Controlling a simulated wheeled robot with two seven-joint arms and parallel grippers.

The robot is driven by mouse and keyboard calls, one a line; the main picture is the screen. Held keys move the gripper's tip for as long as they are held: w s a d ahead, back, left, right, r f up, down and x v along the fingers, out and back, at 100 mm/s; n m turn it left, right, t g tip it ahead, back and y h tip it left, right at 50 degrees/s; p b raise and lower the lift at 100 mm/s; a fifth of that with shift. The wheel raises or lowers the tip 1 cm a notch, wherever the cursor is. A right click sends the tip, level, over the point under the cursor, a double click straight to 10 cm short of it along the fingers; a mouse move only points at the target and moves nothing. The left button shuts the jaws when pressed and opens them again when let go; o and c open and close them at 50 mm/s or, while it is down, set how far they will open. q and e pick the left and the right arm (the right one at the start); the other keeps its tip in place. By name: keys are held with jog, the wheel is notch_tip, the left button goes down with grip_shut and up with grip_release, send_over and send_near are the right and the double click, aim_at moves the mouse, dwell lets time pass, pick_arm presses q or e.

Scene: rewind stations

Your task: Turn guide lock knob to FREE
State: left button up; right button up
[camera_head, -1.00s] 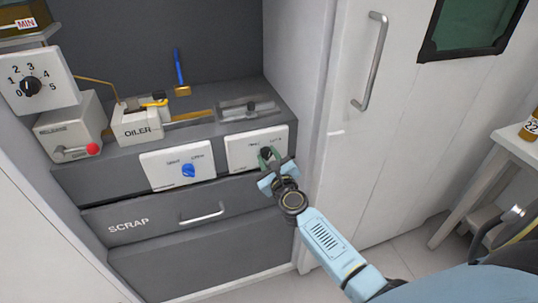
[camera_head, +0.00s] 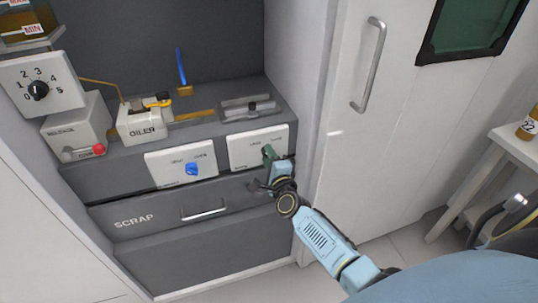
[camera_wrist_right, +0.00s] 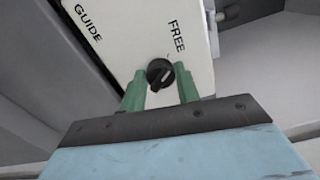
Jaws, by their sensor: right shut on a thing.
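The guide lock knob (camera_wrist_right: 159,73) is a small round black knob with a pale pointer mark, on a white panel (camera_wrist_right: 140,30) lettered GUIDE and FREE. The pointer mark slants toward the word FREE. My right gripper (camera_wrist_right: 160,88) has its two green fingers closed around the knob, one on each side. In the head view, my right gripper (camera_head: 268,153) is at the right white panel (camera_head: 245,148) and hides most of the knob. My left gripper is not in view.
A left white panel with a blue knob (camera_head: 192,169) is beside it. Below is the SCRAP drawer (camera_head: 150,215) with a handle. The OILER box (camera_head: 140,122) and a red-tipped lever (camera_head: 99,150) are at left. A white door (camera_head: 350,130) stands right.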

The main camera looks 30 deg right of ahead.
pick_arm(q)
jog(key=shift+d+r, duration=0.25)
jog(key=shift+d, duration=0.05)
pick_arm(e)
jog(key=shift+n, duration=0.7)
jog(key=shift+f, duration=0.1)
jog(key=shift+n, duration=0.3)
jog(key=o, duration=1)
pick_arm(q)
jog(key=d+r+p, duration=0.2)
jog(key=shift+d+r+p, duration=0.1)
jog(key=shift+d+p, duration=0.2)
jog(key=shift+p, duration=0.05)
pick_arm(e)
jog(key=v, duration=1.3)
jog(key=shift+s, duration=0.25)
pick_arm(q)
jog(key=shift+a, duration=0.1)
